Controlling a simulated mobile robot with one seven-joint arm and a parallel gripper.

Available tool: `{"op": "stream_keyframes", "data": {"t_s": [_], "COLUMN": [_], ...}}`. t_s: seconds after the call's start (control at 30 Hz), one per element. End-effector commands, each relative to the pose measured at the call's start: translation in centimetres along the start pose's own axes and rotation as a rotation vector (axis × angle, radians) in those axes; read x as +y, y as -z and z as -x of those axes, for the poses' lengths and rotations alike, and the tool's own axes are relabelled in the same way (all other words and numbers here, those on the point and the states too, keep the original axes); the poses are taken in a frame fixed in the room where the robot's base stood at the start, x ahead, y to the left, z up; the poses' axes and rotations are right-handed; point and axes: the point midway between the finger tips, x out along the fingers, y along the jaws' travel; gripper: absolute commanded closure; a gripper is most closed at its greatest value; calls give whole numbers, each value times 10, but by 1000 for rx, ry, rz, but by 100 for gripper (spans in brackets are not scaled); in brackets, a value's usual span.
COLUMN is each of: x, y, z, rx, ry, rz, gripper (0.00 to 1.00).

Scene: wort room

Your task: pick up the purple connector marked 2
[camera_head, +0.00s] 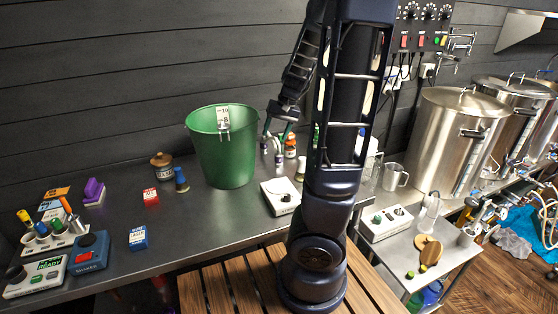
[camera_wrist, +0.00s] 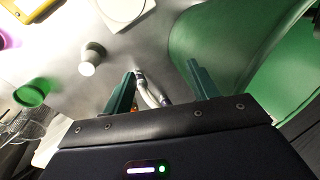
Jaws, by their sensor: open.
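My gripper (camera_head: 279,135) is open, with green fingers, beside the green bucket at the back of the steel table. In the wrist view its fingers (camera_wrist: 160,85) stand apart. Two small pale upright pieces with dark bands, one at the left (camera_head: 264,145) and one at the right (camera_head: 279,158), show just below the fingers. In the wrist view a pale curved piece (camera_wrist: 150,97) shows beyond and between the fingers, apart from both. I cannot read a 2 or confirm purple on any of them. A purple block (camera_head: 93,190) sits far left on the table.
The green bucket (camera_head: 224,150) stands close left of my gripper and fills the right of the wrist view (camera_wrist: 225,45). An orange-labelled bottle (camera_head: 290,146) stands close right. A white scale (camera_head: 281,197) lies in front. Red (camera_head: 151,197) and blue (camera_head: 138,238) boxes lie left.

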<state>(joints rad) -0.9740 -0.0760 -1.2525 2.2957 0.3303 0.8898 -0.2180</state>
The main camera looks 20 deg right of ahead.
Motion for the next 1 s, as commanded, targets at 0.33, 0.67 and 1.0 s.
{"op": "stream_keyframes", "data": {"t_s": [0.33,0.67,1.0], "x": [12,8,-14], "y": [34,59,67], "z": [1,45,108], "rx": [85,251,433], "ry": [-126,-245,-320], "rz": [-52,-63,-46], "gripper": [41,41,41]}}
